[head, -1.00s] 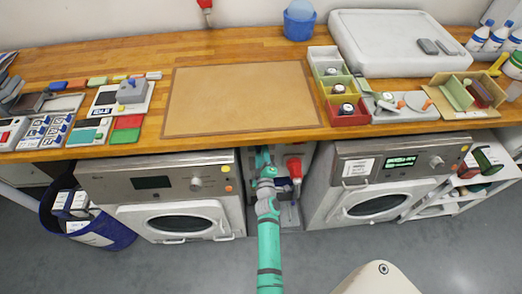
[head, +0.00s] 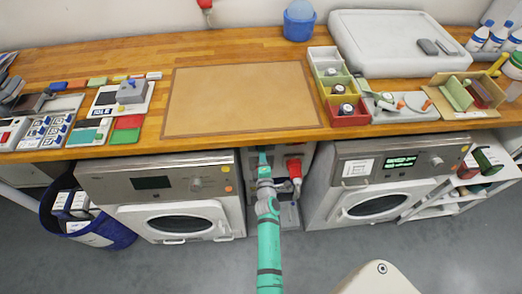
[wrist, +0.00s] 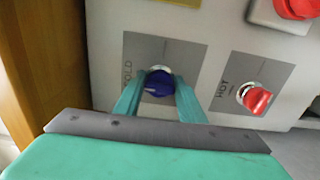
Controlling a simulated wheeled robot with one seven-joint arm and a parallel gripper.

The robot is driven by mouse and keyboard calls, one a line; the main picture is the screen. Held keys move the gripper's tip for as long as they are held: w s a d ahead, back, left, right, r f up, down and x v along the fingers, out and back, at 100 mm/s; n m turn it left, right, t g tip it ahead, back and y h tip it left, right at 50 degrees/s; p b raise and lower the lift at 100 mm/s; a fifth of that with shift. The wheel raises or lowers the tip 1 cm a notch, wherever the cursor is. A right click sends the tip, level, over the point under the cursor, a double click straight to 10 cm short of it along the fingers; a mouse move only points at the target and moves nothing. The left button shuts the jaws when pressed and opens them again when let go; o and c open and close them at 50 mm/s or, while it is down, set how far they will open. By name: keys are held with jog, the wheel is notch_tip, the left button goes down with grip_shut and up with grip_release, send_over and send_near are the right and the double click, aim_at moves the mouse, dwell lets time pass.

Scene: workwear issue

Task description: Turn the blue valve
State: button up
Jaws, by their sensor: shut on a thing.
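The blue valve (wrist: 159,82) is a dark blue knob on a grey plate marked "COLD" in the wrist view. My gripper (wrist: 160,92) has its two teal fingers on either side of the knob, shut on it. In the head view my gripper (head: 263,156) reaches into the gap between the two machines, under the worktop. The arm hides the blue valve there.
A red valve (wrist: 257,99) on a "HOT" plate is close on the right. Washing machines stand left (head: 160,195) and right (head: 375,180).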

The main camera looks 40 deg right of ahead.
jog(key=o, duration=1)
jog(key=shift+o, duration=0.2)
jog(key=v, duration=1.1)
jog(key=shift+w+d, duration=0.1)
